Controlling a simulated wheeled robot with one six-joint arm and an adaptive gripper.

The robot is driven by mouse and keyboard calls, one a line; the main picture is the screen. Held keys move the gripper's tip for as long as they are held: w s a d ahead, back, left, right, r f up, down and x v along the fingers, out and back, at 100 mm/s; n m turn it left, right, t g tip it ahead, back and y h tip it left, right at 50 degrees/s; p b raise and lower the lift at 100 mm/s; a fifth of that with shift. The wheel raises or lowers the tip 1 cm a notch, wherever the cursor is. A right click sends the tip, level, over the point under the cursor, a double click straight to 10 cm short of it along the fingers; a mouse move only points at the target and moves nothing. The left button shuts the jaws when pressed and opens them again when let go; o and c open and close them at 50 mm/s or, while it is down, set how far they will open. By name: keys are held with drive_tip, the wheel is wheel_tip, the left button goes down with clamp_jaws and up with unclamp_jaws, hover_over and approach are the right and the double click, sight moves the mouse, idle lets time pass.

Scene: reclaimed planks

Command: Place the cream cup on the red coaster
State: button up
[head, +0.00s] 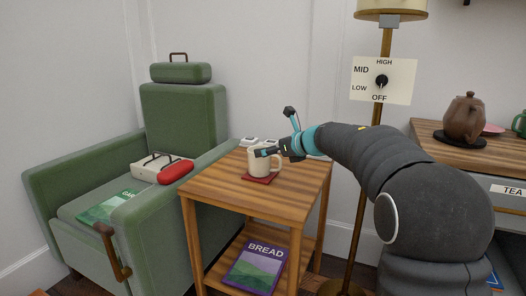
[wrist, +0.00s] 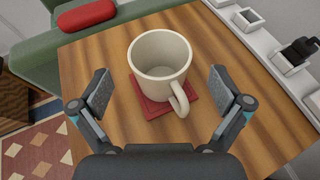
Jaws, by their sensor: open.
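The cream cup (head: 263,161) stands upright on the red coaster (head: 260,179) on a small striped wooden table (head: 222,180). In the wrist view the cup (wrist: 158,58) is empty, and its handle points toward the lower right. The coaster (wrist: 152,106) shows beneath the cup and to its right. My gripper (wrist: 160,87) is open, with one finger on each side of the cup and a visible gap on both sides.
A green armchair (head: 183,105) stands left of the table, holding a red item (head: 175,172) and a pale box. A lamp pole (head: 366,200) is close on the right. A purple book (head: 257,267) lies on the lower shelf.

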drive_tip(key=v, duration=0.7)
drive_tip(key=s+d+r+m+t+h, duration=0.4)
drive_tip(key=s+d+r+m+t, duration=0.25)
drive_tip(key=m, duration=0.65)
drive_tip(key=s+d+m+h, duration=0.75)
drive_tip(key=d+m, duration=0.25)
drive_tip(key=m, duration=0.4)
drive_tip(key=s+a+f+m+g+y, duration=0.1)
drive_tip(key=s+f+m+g, duration=0.4)
drive_tip(key=s+f+m, duration=0.4)
drive_tip(key=s+f+m+g, duration=0.5)
drive_tip(key=s+f+m, duration=0.4)
drive_tip(key=s, duration=1)
wheel_tip(320, 180, down, 4)
drive_tip(key=shift+s+a+r+y, duration=0.1)
drive_tip(key=shift+s+a+y, duration=0.25)
